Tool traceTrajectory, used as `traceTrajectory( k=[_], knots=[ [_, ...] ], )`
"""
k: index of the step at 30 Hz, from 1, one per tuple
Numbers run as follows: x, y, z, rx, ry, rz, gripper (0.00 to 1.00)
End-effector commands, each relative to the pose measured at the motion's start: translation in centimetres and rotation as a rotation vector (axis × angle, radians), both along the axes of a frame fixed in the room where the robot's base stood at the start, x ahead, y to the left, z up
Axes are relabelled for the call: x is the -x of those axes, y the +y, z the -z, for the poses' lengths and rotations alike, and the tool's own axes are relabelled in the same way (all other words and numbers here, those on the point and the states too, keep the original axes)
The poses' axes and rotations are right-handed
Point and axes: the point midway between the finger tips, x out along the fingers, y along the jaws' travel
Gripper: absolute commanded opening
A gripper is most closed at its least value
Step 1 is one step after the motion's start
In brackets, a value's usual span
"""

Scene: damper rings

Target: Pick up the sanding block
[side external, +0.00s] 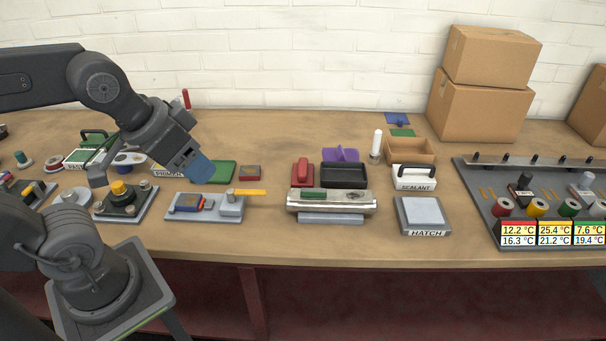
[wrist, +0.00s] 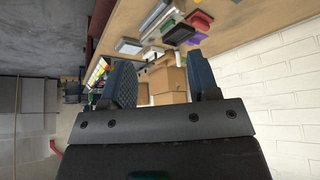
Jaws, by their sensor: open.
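I cannot tell for certain which piece is the sanding block. One candidate is a red block with a rounded raised grip (side external: 302,173) on the bench, right of my gripper; it also shows near the top of the wrist view (wrist: 200,20). Another is a small low brown-red block with a dark edge (side external: 249,172), nearer my gripper. My gripper (side external: 203,171) hangs above the bench at the left, its blue fingers tilted down and right. In the wrist view its two fingers (wrist: 160,75) stand apart with nothing between them.
A grey fixture with a yellow-handled tool (side external: 231,205) lies below my gripper. A black tray (side external: 344,175), a purple holder (side external: 341,154) and a metal cylinder (side external: 331,202) crowd the red block. Cardboard boxes (side external: 486,105) stand at the back right. The front bench strip is clear.

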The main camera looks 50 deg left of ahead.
Motion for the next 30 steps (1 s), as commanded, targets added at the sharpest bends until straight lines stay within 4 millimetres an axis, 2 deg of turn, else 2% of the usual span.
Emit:
traceTrajectory(
  k=[3, 11, 14, 17, 23, 26, 30],
  knots=[
    [0.0, 0.0, 0.0, 0.0, 0.0, 0.0, 0.6],
    [-0.1, 0.0, 0.0, 0.001, 0.001, -0.003, 0.6],
    [-1.0, 0.2, -0.3, 0.001, 0.01, -0.028, 0.6],
    [-3.2, 0.8, -0.7, 0.006, 0.028, -0.088, 0.6],
    [-10.3, 2.4, -0.7, 0.018, 0.066, -0.271, 0.6],
    [-14.0, 3.4, 0.2, 0.022, 0.079, -0.361, 0.6],
    [-19.3, 4.8, 2.4, 0.027, 0.091, -0.487, 0.6]
  ],
)
